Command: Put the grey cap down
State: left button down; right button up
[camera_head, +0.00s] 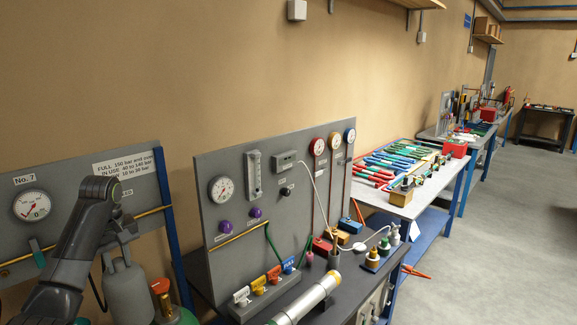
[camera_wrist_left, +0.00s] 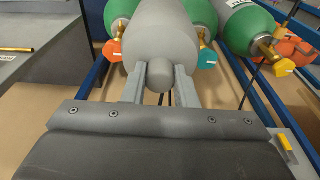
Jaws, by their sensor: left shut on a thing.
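The grey cap (camera_head: 128,293) is a large, smooth, bell-like piece with a narrow knob on top. It hangs at the lower left of the head view, in front of the No. 7 panel. The cap also fills the top middle of the left wrist view (camera_wrist_left: 160,33). My left gripper (camera_head: 117,257) is shut on the knob, with one finger on each side of it in the left wrist view (camera_wrist_left: 160,78). The cap's lower end is hidden, so I cannot tell whether it touches anything below. My right gripper is not in view.
Green-shouldered cylinders with brass valves, one at the right (camera_wrist_left: 250,28), stand close around the cap. A dark bench with a gauge panel (camera_head: 270,185) stands to the right.

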aim_at(133, 300)
pick_arm(q)
jog(key=shift+w+f, duration=0.2)
jog(key=shift+f, duration=0.15)
jog(key=shift+w+f+b, duration=0.2)
jog(key=shift+f+b, duration=0.6)
jog(key=shift+b, duration=0.05)
notch_tip(133, 300, down, 11)
jog(key=b, duration=1.1)
jog(key=shift+s+f, duration=0.15)
jog(key=shift+f, duration=0.05)
jog(key=shift+d, duration=0.15)
